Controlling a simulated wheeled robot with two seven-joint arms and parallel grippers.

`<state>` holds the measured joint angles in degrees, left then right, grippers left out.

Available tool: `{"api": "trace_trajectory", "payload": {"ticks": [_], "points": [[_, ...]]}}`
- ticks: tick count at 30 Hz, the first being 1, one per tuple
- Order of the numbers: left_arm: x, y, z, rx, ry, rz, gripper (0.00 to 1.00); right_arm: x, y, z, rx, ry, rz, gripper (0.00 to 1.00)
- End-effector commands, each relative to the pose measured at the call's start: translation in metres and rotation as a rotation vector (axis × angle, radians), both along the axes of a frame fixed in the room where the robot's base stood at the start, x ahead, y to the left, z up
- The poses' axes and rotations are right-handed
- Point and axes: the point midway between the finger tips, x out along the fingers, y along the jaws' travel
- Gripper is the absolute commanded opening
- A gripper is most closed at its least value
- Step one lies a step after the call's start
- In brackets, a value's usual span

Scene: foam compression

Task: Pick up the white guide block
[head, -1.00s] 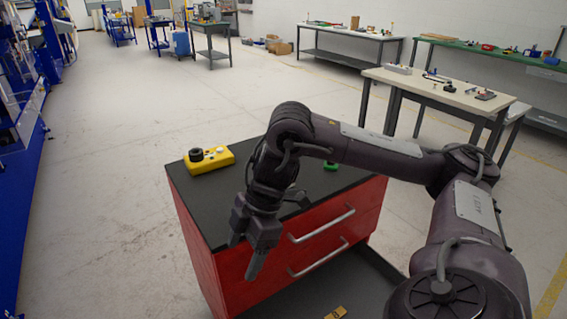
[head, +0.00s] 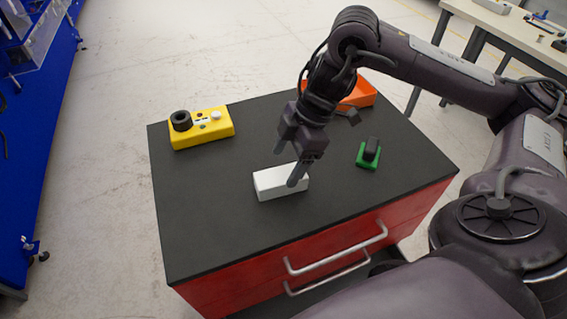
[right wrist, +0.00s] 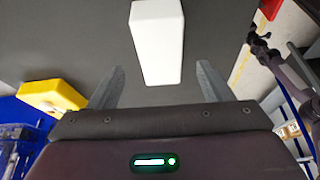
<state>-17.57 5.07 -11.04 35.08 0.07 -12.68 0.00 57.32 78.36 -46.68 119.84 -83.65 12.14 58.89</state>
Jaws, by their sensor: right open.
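The white guide block (head: 273,183) lies on the black top of the red cabinet, near its middle. It also shows in the right wrist view (right wrist: 157,40), ahead of the fingers and roughly centred between them. My right gripper (head: 285,166) is open and empty, above and by the block's right end in the head view. One finger covers part of that end. In the right wrist view the open fingers (right wrist: 158,88) stand to either side of the block's near end. I cannot tell the exact height gap. My left gripper is not in view.
A yellow box with a black knob (head: 201,127) sits at the cabinet's back left. A green block with a black top (head: 369,153) lies right of my gripper, an orange tray (head: 359,96) behind it. The cabinet top (head: 210,230) is bare at front left.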

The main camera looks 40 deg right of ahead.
Motion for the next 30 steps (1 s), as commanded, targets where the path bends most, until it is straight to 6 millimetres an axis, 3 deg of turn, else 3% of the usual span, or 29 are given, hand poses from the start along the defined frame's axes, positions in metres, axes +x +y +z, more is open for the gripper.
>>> {"api": "trace_trajectory", "payload": {"ticks": [6, 10, 16, 30], "points": [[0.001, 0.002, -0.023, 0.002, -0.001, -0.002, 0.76, 0.001, 0.010, -0.036, 0.003, 0.005, 0.000, 0.73], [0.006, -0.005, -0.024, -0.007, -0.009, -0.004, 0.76, 0.004, 0.015, -0.047, 0.002, 0.003, -0.001, 0.73], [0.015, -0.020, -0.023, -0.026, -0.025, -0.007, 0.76, 0.005, 0.016, -0.050, -0.001, 0.001, -0.003, 0.73], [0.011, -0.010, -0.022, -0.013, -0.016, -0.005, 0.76, 0.005, 0.016, -0.052, 0.000, 0.001, -0.002, 0.73]]}}
